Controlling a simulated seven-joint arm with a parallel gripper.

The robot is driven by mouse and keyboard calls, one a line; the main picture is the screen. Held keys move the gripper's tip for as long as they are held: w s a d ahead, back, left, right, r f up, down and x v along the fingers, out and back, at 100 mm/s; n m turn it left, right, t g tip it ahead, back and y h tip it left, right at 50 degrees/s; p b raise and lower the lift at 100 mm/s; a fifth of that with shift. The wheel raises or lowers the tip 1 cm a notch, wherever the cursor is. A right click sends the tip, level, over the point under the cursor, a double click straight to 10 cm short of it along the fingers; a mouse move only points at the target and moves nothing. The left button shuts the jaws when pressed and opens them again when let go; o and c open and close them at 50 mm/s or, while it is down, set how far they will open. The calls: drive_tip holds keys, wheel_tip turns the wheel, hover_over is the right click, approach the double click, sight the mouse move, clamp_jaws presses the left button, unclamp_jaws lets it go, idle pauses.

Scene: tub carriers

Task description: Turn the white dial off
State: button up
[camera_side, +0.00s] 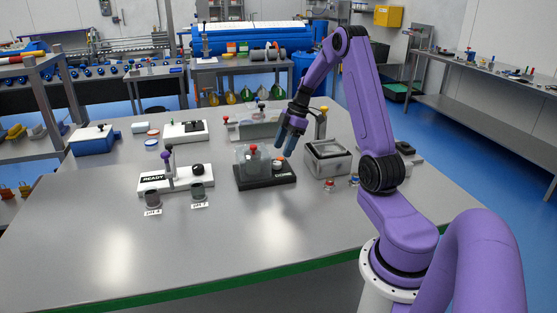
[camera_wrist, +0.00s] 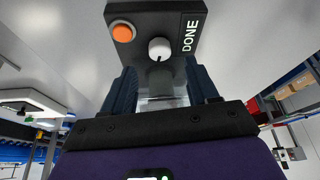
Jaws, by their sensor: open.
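The white dial (camera_wrist: 160,48) sits on a dark base (camera_wrist: 185,12) beside an orange button (camera_wrist: 123,32) and the word DONE. A small dark mark shows at the dial's lower edge in the wrist view. In the side view the black base (camera_side: 250,184) stands mid-table with a clear cover and red knob at its left; the dial is too small there to make out well. My gripper (camera_side: 285,150) is open and empty, above the base's right part. In the wrist view its fingers (camera_wrist: 160,78) are spread, with the dial just beyond the gap between them.
A metal bin (camera_side: 327,162) stands close on the right. The front of the table (camera_side: 130,250) is clear.

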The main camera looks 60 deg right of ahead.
sight(277, 162)
drive_tip(key=shift+x, duration=2.7)
drive_tip(key=shift+c, duration=0.2)
drive_tip(key=c, duration=1)
